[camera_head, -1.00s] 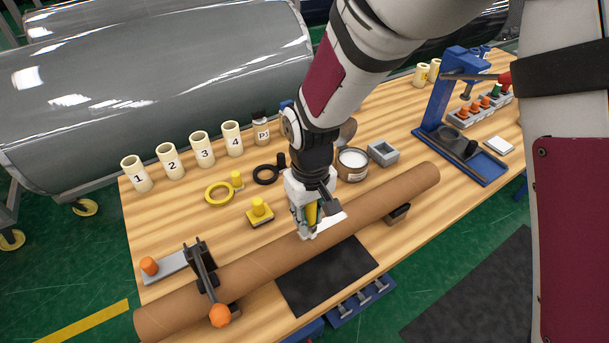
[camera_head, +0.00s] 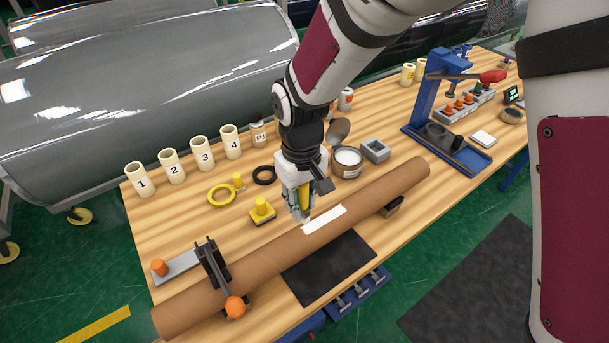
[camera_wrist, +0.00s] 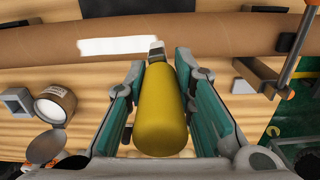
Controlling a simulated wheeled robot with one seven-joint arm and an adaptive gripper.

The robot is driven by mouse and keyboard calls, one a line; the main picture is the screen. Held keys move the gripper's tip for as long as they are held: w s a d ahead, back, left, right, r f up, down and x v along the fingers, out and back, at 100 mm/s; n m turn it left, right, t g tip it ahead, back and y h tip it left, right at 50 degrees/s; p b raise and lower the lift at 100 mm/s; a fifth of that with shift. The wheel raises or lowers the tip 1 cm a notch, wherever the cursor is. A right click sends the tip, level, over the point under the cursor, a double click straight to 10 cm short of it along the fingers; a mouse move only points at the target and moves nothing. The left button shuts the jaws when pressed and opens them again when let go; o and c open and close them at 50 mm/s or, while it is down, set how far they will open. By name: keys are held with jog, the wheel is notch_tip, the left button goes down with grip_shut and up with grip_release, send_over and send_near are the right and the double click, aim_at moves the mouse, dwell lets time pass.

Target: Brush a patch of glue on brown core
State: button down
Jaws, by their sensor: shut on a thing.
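The brown core (camera_head: 270,258) is a long cardboard tube lying across the front of the bench. It also runs across the top of the wrist view (camera_wrist: 215,38). A white glue patch (camera_head: 324,219) lies along its upper side and shows in the wrist view (camera_wrist: 117,45). My gripper (camera_head: 303,212) is shut on a yellow-handled brush (camera_wrist: 163,112). The brush's light tip is at the left end of the patch in the head view; I cannot tell if it touches. An open glue pot (camera_head: 347,162) with white contents stands behind the core.
A clamp (camera_head: 213,265) with orange knobs stands over the core's left end. A black mat (camera_head: 325,270) lies in front. Behind are numbered cream cylinders (camera_head: 172,167), a yellow ring (camera_head: 221,195), a grey square holder (camera_head: 376,150) and a blue press (camera_head: 432,105).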

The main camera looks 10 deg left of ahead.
notch_tip(320, 180, up, 2)
jog(key=shift+s+r+p, duration=0.1)
jog(key=shift+r+p, duration=0.05)
jog(key=shift+p, duration=0.35)
jog(key=shift+r, duration=0.1)
